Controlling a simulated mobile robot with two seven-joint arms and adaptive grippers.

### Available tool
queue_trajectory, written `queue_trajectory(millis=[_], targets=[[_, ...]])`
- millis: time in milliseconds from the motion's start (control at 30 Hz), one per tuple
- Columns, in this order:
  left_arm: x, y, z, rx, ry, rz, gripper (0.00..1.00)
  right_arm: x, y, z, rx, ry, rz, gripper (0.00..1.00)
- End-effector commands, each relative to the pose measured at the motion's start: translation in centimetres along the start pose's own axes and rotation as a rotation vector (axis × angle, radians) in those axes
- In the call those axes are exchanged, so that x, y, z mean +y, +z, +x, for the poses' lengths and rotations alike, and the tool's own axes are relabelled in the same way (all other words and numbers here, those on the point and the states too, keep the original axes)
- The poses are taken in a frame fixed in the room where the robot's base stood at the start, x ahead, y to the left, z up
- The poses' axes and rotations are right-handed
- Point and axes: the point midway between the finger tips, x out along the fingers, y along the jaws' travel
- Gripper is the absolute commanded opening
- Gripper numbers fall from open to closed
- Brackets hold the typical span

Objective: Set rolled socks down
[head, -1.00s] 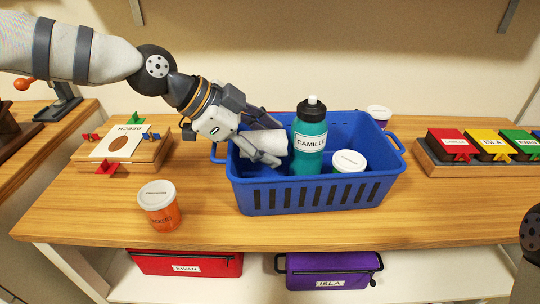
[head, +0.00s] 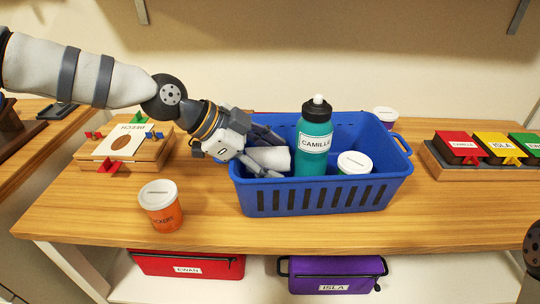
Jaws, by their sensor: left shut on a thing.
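The rolled socks (head: 268,158) are a white roll inside the blue basket (head: 318,198), at its left end. My left gripper (head: 262,154) reaches in over the basket's left rim and is shut on the socks. Its far finger shows behind the roll and the near finger is at the roll's lower left. Whether the socks touch the basket floor is hidden by the front wall. A teal bottle (head: 314,140) labelled CAMILLE stands upright just right of the socks. A white-lidded green jar (head: 354,164) is right of the bottle. Only a dark piece of my right arm shows at the right edge.
An orange jar (head: 160,208) stands left of the basket. A wooden board (head: 125,148) with coloured pegs lies at the back left. A rack of coloured blocks (head: 484,150) is at the right. Another white-lidded jar (head: 386,114) is behind the basket. Red and purple pouches (head: 330,274) are below.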

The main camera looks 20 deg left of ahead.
Motion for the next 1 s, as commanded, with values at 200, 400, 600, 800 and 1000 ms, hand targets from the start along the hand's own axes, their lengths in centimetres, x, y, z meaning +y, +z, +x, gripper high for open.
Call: queue_trajectory(millis=[200, 400, 600, 800, 1000], targets=[[0.6, 0.8, 0.5, -0.012, 0.017, -0.008, 0.76, 0.0, 0.1, 0.2, -0.004, 0.0, 0.0, 0.4], [0.7, 0.9, 0.5, -0.015, 0.021, -0.01, 0.76, 0.0, 0.1, 0.2, -0.005, 0.0, 0.0, 0.4], [0.1, -0.3, -2.4, -0.01, 0.011, -0.008, 0.76, 0.0, -0.4, -0.8, 0.021, -0.001, 0.0, 0.4], [-0.2, -0.9, -8.7, -0.002, 0.001, -0.001, 0.76, -0.1, -1.5, -2.8, 0.078, -0.004, 0.001, 0.4], [-0.2, -0.8, -12.2, -0.004, 0.006, -0.002, 0.76, -0.1, -2.1, -4.0, 0.114, -0.005, 0.001, 0.4]])
